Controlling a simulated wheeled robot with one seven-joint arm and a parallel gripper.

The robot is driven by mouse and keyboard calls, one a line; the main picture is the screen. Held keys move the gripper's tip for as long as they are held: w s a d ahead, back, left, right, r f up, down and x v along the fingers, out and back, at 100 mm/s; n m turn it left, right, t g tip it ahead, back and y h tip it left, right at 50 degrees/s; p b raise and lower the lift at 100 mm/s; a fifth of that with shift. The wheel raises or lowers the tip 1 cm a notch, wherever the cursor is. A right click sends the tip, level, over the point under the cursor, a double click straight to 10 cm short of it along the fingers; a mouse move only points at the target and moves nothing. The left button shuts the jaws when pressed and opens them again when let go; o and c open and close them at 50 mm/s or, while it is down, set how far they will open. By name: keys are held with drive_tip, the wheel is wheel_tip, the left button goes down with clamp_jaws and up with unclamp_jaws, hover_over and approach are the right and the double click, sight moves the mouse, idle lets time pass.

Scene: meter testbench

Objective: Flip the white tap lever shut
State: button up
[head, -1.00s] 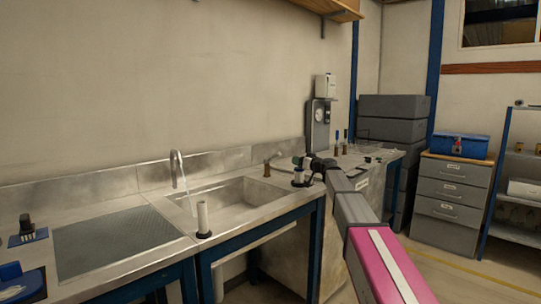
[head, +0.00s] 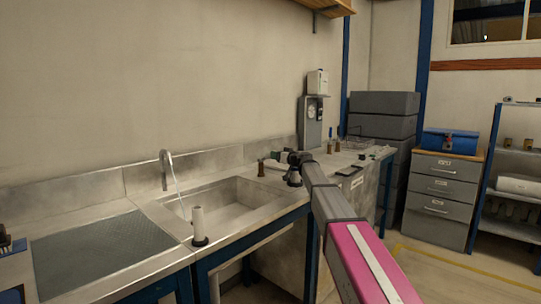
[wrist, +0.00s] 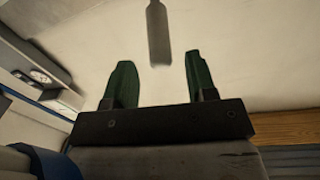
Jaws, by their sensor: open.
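A white upright cylinder (head: 198,222) stands on a dark round base at the front edge of the sink counter; it looks like the white tap lever. The curved metal tap (head: 165,168) behind it has water running from its spout into the sink (head: 232,205). My gripper (head: 276,155) shows over the right end of the sink counter, well to the right of the white cylinder. In the wrist view my gripper's two green fingers (wrist: 159,72) are apart. A grey rod-like shape shows beyond them; I cannot tell what it is. The white cylinder is not recognisable in that view.
A small brass-coloured fitting (head: 261,167) stands at the sink's right rear. A grey upright unit with a dial (head: 311,122) stands farther right. Grey stacked boxes (head: 384,103) and a drawer cabinet (head: 444,185) are at the back right. The ribbed drainboard (head: 100,250) is bare.

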sight(267, 157)
drive_tip(key=x, duration=0.5)
drive_tip(key=shift+w+a, duration=0.15)
clamp_jaws()
